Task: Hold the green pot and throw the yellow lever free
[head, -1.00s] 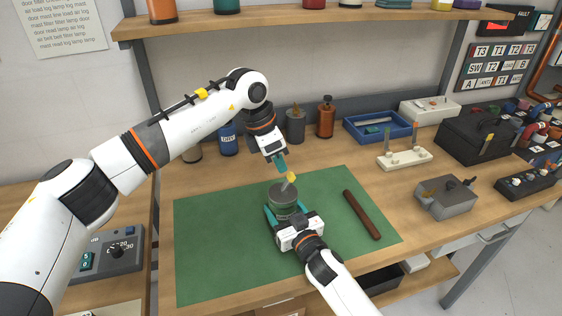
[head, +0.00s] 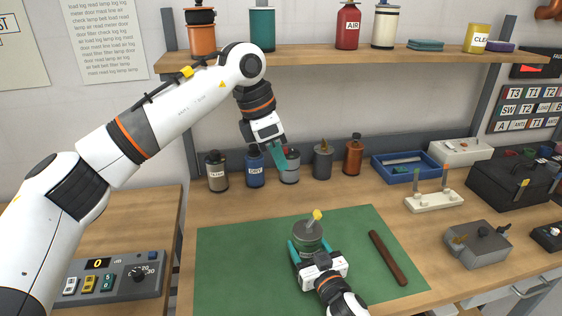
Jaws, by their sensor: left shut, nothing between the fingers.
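The green pot (head: 308,239), a short grey-green cylinder, stands upright on the green mat (head: 235,265). The yellow lever (head: 317,215) rises from its top on a thin stem and leans to the right. My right gripper (head: 310,246) comes from the front, its teal fingers closed on either side of the pot. My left gripper (head: 281,166) is shut and empty, pointing down, above and behind the lever and apart from it. It partly covers a grey canister (head: 290,174) at the back of the bench.
A brown rod (head: 387,258) lies on the mat to the pot's right. Several canisters, including a blue one (head: 255,170) and an orange one (head: 353,157), line the back. A blue tray (head: 404,168) and a white two-lever block (head: 433,200) stand right. A shelf (head: 340,57) runs above.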

